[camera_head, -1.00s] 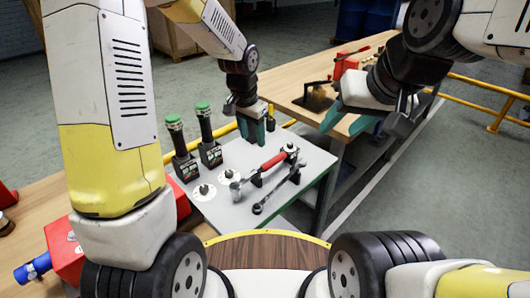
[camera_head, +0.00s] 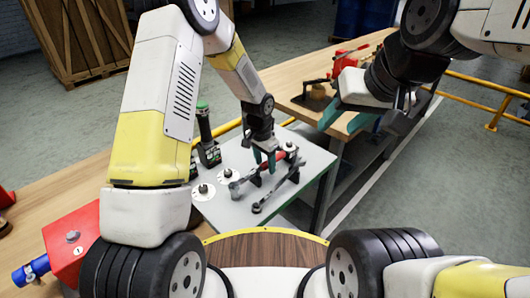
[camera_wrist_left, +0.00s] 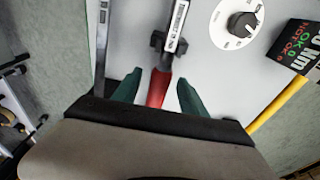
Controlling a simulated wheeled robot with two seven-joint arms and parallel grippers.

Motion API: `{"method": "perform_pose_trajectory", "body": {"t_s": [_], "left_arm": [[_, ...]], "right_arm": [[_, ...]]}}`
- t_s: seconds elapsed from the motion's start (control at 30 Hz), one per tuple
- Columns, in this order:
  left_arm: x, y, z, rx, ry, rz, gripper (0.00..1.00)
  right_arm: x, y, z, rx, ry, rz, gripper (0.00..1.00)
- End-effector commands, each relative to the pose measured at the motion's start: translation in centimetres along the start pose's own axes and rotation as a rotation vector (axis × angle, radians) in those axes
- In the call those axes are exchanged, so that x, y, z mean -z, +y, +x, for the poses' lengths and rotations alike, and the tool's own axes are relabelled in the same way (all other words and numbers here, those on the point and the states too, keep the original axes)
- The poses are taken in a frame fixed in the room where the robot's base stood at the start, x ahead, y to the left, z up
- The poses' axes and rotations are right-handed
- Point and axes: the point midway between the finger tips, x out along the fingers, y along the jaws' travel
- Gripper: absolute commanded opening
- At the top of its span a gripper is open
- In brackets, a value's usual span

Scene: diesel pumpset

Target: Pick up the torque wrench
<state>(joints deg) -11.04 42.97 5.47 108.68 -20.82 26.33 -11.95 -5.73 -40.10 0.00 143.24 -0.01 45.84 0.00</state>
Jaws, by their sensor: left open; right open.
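The torque wrench, with a red handle and a steel shaft, lies on black holders on the grey board. Its steel end (camera_head: 236,187) points left in the head view, and my left gripper hides part of its handle. My left gripper (camera_head: 265,158) is open, pointing down over the handle. In the left wrist view, the red handle (camera_wrist_left: 157,88) appears between the two teal fingers of the left gripper (camera_wrist_left: 158,86), with the shaft running away; contact cannot be told. My right gripper (camera_head: 345,118) is open and empty, above the far right side.
A combination spanner (camera_head: 275,194) lies just in front of the torque wrench. A red box (camera_head: 72,240) is at the left.

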Motion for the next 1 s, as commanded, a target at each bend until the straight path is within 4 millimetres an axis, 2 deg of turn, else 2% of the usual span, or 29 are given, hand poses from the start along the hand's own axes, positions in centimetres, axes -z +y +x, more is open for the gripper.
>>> {"method": "perform_pose_trajectory", "body": {"t_s": [0.27,0.53,1.0], "left_arm": [[-0.01,-0.02,0.46,0.001,0.0,0.0,0.5],[-0.03,-0.03,0.44,0.0,0.0,0.0,0.0],[-0.04,-0.03,0.41,0.0,0.0,0.0,0.0]], "right_arm": [[0.0,0.0,0.0,0.0,0.0,0.0,0.45],[0.0,0.0,0.0,0.0,0.0,0.0,0.45],[0.0,0.0,0.0,0.0,0.0,0.0,0.45]]}}
